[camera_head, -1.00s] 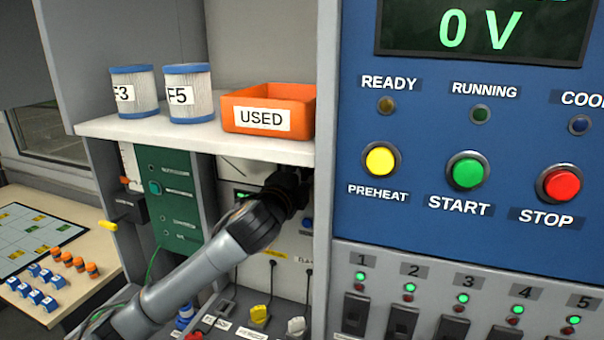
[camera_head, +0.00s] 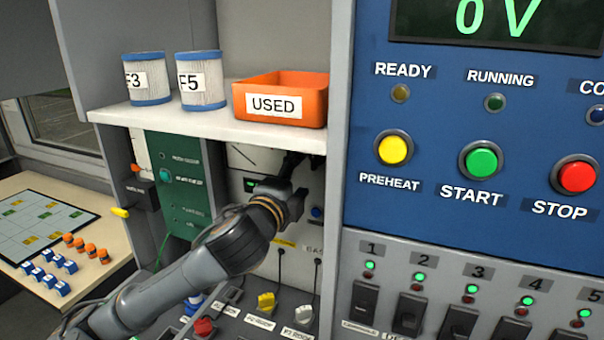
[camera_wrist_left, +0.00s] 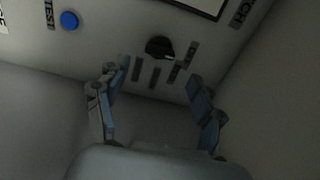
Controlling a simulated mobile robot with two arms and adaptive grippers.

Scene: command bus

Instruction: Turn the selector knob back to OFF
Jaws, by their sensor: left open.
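The selector knob (camera_wrist_left: 160,47) is a round black knob on a pale panel in the left wrist view, with several dark label strips beside it. Their text is too small and dim to read. My left gripper (camera_wrist_left: 155,98) is open, its two fingers spread on either side below the knob in that view, apart from it and empty. In the head view my left gripper (camera_head: 291,165) reaches under the white shelf toward the pale panel, and its wrist hides the knob there. My right gripper is not in view.
A blue TEST button (camera_wrist_left: 69,20) and a display are near the knob. The white shelf (camera_head: 215,124) above my arm bears two filters and the orange USED bin (camera_head: 313,107). A grey cabinet wall (camera_head: 340,150) stands close on the right. Plugs and cables lie below.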

